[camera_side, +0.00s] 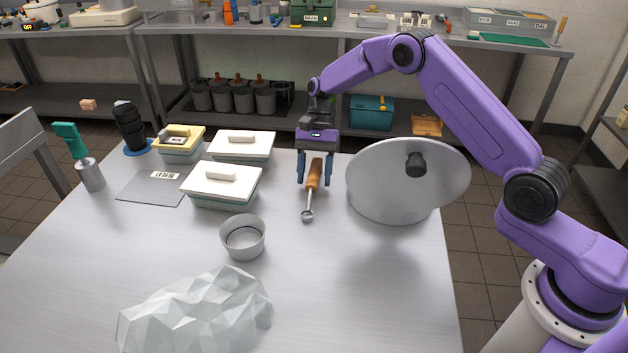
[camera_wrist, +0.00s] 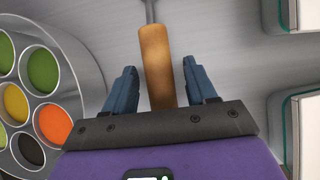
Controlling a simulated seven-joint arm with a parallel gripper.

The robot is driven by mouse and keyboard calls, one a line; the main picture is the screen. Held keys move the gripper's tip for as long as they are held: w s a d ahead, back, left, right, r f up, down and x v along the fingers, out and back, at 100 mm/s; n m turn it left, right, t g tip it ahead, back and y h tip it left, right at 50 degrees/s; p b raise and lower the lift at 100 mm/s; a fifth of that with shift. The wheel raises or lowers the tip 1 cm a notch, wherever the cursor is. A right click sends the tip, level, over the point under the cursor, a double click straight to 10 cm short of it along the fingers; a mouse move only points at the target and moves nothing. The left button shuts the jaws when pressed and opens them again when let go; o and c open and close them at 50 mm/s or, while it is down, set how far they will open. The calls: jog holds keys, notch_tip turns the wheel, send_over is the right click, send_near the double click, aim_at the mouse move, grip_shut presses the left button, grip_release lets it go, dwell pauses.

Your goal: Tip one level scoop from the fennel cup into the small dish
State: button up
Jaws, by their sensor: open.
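A scoop with a wooden handle (camera_side: 314,174) and a small metal bowl (camera_side: 307,215) lies on the steel table. In the wrist view its handle (camera_wrist: 156,60) runs between my fingers. My gripper (camera_side: 314,183) is open and points down, one finger on each side of the handle, with gaps showing in the wrist view (camera_wrist: 160,82). A small grey dish (camera_side: 243,240) stands empty-looking at the table's middle. A round steel spice tin (camera_side: 385,208) is right of my gripper. In the wrist view it holds several cups of green (camera_wrist: 42,69), yellow, orange and dark contents; which is fennel I cannot tell.
A large lid (camera_side: 385,165) with a black knob stands tilted at the tin, hiding its cups from the side. White-lidded boxes (camera_side: 222,184) stand left of my gripper. A crumpled pale faceted sheet (camera_side: 197,312) lies in front. The table's front right is clear.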

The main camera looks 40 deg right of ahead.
aim_at(314, 174)
grip_shut()
jog(key=shift+r, duration=0.15)
jog(key=shift+r, duration=1.9)
jog(key=shift+d, duration=0.15)
jog(key=s+d+r+n+h, duration=0.1)
jog(key=s+d+n, duration=0.2)
jog(key=d, duration=0.3)
jog(key=s+d+r+n+g+h, duration=0.1)
jog(key=s+d+n+h, duration=0.1)
jog(key=s+d, duration=0.3)
jog(key=s+d+r+n+h, duration=0.1)
jog(key=s+d+n, duration=0.3)
jog(key=d, duration=0.3)
jog(key=shift+s+d+r+g+h, duration=0.25)
jog(key=shift+d+r+g+h, duration=0.05)
jog(key=shift+d+r+g, duration=0.1)
